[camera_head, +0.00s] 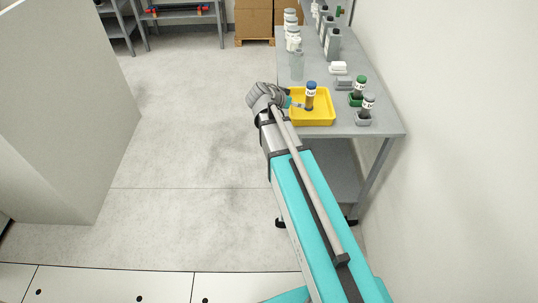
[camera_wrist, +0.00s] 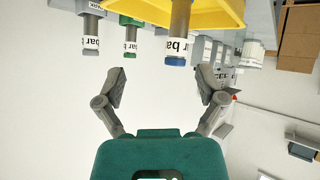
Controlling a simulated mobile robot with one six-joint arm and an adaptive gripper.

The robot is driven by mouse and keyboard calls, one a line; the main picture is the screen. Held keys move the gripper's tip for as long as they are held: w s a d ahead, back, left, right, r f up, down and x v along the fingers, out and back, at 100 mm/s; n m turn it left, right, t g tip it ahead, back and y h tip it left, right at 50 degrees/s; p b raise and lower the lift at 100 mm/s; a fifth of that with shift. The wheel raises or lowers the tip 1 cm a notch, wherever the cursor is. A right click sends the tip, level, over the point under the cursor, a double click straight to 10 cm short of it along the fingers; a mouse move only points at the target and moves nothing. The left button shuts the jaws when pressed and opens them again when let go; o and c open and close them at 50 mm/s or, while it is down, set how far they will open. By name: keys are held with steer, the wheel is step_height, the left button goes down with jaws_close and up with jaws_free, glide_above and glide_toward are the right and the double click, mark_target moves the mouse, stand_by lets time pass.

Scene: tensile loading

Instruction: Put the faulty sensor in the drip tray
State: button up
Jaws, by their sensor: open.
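No visible mark says which sensor is faulty.
A green-capped sensor (camera_head: 358,88) and a grey-capped sensor (camera_head: 367,106) stand in holders right of the tray. A grey holder (camera_head: 343,82) behind them looks empty. Several bottles (camera_head: 332,45) stand farther back. The wall is close on the right; open floor (camera_head: 180,130) lies left.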

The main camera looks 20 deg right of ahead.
steer(key=s+a+f+n+g+y, duration=0.2)
steer(key=s+a+f+n+y, duration=0.2)
steer(key=s+a, duration=0.3)
steer(key=s+a+f+n+g+y, duration=0.3)
steer(key=s+a+n+y, duration=0.3)
steer(key=s, duration=0.4)
steer(key=shift+s+a+f+n, duration=0.35)
steer(key=shift+a+f, duration=0.25)
steer(key=shift+a, duration=0.3)
